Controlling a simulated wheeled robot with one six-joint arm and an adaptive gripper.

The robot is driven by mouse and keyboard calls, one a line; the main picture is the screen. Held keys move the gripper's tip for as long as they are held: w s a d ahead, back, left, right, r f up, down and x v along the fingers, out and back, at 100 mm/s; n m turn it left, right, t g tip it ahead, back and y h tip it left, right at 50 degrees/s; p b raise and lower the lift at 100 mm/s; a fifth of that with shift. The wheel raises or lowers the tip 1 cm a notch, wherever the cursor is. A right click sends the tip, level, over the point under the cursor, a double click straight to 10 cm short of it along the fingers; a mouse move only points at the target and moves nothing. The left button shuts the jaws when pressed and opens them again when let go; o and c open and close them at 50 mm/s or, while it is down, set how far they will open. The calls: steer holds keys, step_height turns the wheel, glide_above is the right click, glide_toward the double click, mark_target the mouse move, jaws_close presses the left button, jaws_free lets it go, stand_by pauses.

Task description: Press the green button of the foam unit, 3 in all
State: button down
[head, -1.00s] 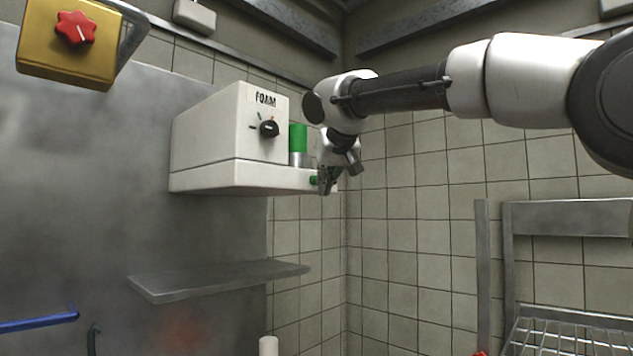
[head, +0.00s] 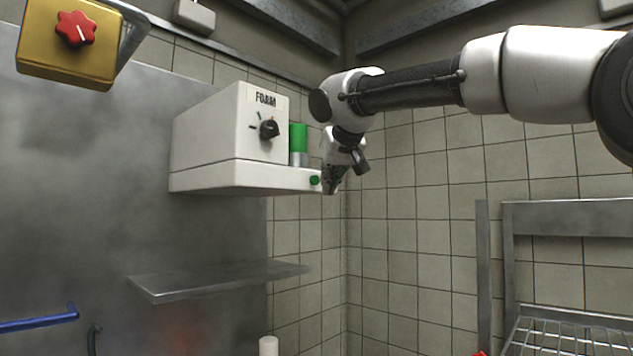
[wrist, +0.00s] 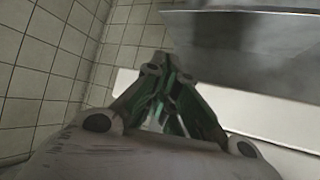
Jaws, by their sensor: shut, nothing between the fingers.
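The foam unit (head: 215,140) is a white box labelled FOAM on the wall, with a black knob (head: 269,129) on its face. Its green button (head: 314,180) sits at the right end of the lower front ledge. My gripper (head: 329,191) is just right of the button, with a small gap showing between them. In the wrist view my gripper (wrist: 163,85) shows its fingers together with nothing between them. A white surface, probably the unit's ledge (wrist: 270,115), lies on the right there. The button is not clear in the wrist view.
A green and silver cylinder (head: 298,143) stands on the unit's ledge beside the knob. A metal shelf (head: 215,280) is below the unit. A yellow box with a red knob (head: 68,45) hangs at upper left. A wire rack (head: 570,335) stands at lower right.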

steer(key=shift+s+d, duration=0.8)
steer(key=shift+d, duration=0.2)
steer(key=shift+s+d, duration=0.75)
steer(key=shift+d, duration=0.2)
stand_by(0.8)
steer(key=s+d, duration=0.2)
steer(key=d, duration=0.1)
steer(key=shift+s, duration=0.15)
steer(key=shift+a, duration=0.1)
steer(key=w+a, duration=0.5)
steer(key=a, duration=0.1)
steer(key=shift+w+a, duration=0.2)
steer(key=shift+a, duration=0.15)
steer(key=shift+w+a, duration=0.1)
steer(key=shift+a, duration=0.05)
stand_by(1.3)
steer(key=shift+w+a, duration=0.2)
